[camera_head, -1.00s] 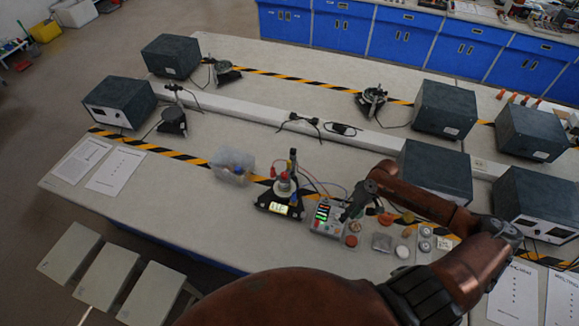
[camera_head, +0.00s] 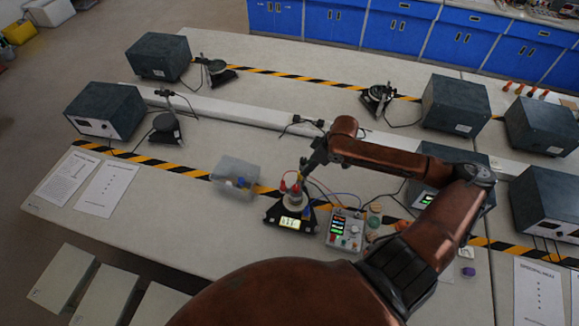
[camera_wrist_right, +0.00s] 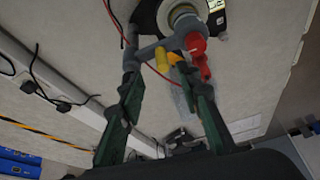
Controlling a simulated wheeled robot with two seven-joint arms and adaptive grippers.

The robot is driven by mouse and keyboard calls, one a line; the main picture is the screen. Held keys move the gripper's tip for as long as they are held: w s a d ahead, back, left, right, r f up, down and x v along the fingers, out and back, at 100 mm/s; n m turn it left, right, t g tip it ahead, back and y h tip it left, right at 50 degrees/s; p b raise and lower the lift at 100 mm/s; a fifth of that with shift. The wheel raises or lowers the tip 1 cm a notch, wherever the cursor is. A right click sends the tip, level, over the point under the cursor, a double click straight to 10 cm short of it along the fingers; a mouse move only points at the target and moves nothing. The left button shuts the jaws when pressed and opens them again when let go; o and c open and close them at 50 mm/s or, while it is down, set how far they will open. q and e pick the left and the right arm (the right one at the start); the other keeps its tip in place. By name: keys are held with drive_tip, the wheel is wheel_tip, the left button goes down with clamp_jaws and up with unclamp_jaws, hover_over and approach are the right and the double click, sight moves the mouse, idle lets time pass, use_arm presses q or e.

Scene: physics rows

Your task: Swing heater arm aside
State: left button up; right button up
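The heater apparatus is a black scale-like base (camera_head: 283,222) with a lit display, carrying a pale vessel and red plugs (camera_head: 296,188). In the right wrist view, a grey bar (camera_wrist_right: 152,50), seemingly the heater arm, runs from a post to the head with the red plug (camera_wrist_right: 196,45) and a yellow plug (camera_wrist_right: 161,58). My right gripper (camera_head: 307,168) is over the apparatus. Its two green fingers (camera_wrist_right: 163,82) are spread apart, with the bar just past the tips; contact cannot be told. In the head view the gripper hides the arm's top. My left gripper is out of view.
A control box (camera_head: 345,230) with lit readouts stands right of the apparatus, joined by wires. A clear bin (camera_head: 234,178) is at its left. Dark grey boxes (camera_head: 107,110) stand along the bench.

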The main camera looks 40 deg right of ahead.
sight(299, 172)
drive_tip(key=x, duration=0.7)
drive_tip(key=shift+w+a+r, duration=0.1)
drive_tip(key=shift+w+a, duration=0.2)
drive_tip(key=shift+f, duration=0.3)
drive_tip(key=shift+s, duration=0.1)
drive_tip(key=c, duration=0.9)
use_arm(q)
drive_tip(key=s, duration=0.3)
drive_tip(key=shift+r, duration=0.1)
use_arm(e)
clamp_jaws()
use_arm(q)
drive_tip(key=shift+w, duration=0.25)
